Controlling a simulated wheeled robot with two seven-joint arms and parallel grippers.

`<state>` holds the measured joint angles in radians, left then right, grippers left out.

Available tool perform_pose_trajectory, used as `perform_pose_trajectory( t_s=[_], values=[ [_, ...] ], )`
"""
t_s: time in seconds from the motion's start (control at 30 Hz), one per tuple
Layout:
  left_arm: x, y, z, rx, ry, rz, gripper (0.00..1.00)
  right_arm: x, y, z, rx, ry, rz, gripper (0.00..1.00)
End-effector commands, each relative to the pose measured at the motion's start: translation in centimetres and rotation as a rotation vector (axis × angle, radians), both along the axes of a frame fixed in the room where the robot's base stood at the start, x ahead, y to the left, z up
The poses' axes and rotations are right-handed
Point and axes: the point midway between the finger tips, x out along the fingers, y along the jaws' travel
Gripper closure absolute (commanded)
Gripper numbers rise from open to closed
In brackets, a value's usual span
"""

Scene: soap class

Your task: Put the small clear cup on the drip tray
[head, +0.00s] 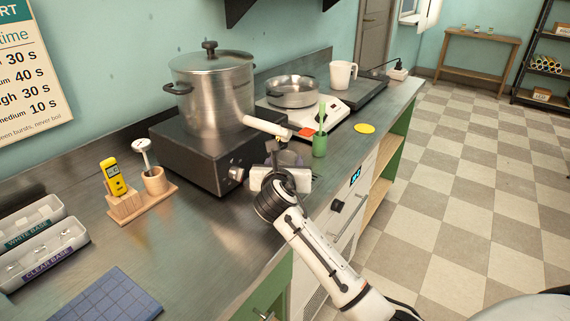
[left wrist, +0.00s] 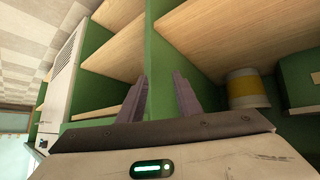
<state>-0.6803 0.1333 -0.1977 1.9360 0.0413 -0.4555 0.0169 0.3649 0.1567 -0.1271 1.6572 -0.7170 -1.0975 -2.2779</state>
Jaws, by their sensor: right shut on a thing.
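My right gripper (head: 279,160) is over the counter's front edge, just right of the dark hot plate's front corner. It is shut on what looks like the small clear cup (head: 291,158), a faint see-through shape at its fingers, mostly hidden by the gripper. I cannot make out the drip tray for sure; the area just beyond the gripper, under a pale rod-like part (head: 268,128) by the pot, is partly hidden. My left gripper (left wrist: 161,95) shows only in the left wrist view, open and empty, facing wooden shelves.
A large steel pot (head: 212,95) stands on the hot plate (head: 190,150). A pan (head: 292,92) is behind.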

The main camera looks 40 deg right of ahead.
Motion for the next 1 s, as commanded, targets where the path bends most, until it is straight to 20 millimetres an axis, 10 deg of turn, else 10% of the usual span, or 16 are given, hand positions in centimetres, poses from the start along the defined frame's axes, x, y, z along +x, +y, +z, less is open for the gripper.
perform_pose_trajectory(
  t_s=[0.33, 0.37, 0.47, 1.0],
  values=[
    [0.1, -0.2, 0.4, -0.003, -0.003, -0.002, 0.69, 0.0, 0.0, -0.2, -0.001, -0.002, 0.0, 0.75],
    [0.0, -0.2, 0.3, -0.003, -0.003, -0.002, 0.69, 0.0, 0.0, -0.2, -0.001, -0.002, 0.0, 0.51],
    [-0.1, -0.2, 0.2, -0.003, 0.001, -0.001, 0.69, 0.0, 0.0, -0.2, 0.0, -0.002, 0.001, 0.35],
    [-0.6, 0.0, 0.0, 0.0, 0.015, 0.0, 0.69, -2.0, 1.8, 1.0, 0.001, -0.004, 0.003, 0.35]
  ],
)
